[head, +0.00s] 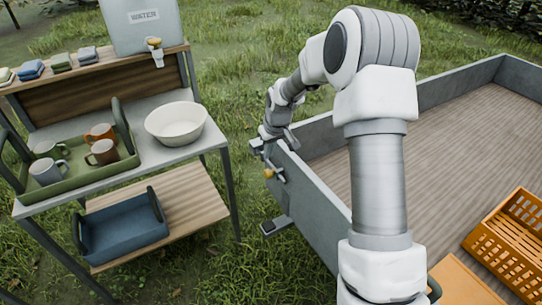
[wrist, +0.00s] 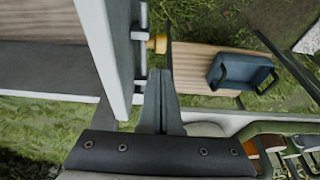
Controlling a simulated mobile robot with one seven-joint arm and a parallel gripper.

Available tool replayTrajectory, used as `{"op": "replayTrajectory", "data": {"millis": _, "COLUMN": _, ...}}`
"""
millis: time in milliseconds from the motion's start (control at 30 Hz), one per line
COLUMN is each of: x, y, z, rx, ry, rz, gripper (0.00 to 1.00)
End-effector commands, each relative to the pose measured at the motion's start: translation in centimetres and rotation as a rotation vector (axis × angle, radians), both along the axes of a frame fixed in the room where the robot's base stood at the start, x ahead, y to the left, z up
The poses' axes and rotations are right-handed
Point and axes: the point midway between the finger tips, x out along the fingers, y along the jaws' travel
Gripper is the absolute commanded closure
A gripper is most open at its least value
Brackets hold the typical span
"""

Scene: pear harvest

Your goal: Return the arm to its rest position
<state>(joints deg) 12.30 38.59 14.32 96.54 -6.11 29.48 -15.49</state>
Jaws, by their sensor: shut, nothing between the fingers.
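My arm reaches from the right of the head view, bends at the top and hangs down on the near left side of the cart wall. My gripper (head: 258,150) is at its end, small and partly hidden by the wrist, in the gap between the cart and the washing table. In the wrist view the two dark fingers of my gripper (wrist: 160,76) are together with nothing between them. They point along the cart's wall (wrist: 108,50), close to its metal latch with a yellow knob (wrist: 158,44). The latch also shows in the head view (head: 269,173).
The cart bed (head: 440,140) holds an orange crate (head: 508,240) at right. The table at left carries a white bowl (head: 176,123), a green tray (head: 85,174) with several mugs, and a water container (head: 143,25). A blue tray (head: 125,235) sits on its lower shelf. Grass lies between.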

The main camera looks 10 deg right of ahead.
Motion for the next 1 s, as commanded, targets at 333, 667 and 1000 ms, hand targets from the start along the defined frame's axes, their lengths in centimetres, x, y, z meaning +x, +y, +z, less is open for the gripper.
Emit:
{"op": "replayTrajectory", "data": {"millis": 333, "x": 0.1, "y": 0.2, "z": 0.7, "rx": 0.001, "ry": -0.003, "rz": 0.001, "gripper": 1.0}}
{"op": "replayTrajectory", "data": {"millis": 667, "x": -0.3, "y": 0.2, "z": 1.9, "rx": -0.005, "ry": -0.01, "rz": 0.0, "gripper": 1.0}}
{"op": "replayTrajectory", "data": {"millis": 1000, "x": -6.4, "y": 0.0, "z": 12.3, "rx": -0.06, "ry": -0.048, "rz": -0.054, "gripper": 1.0}}
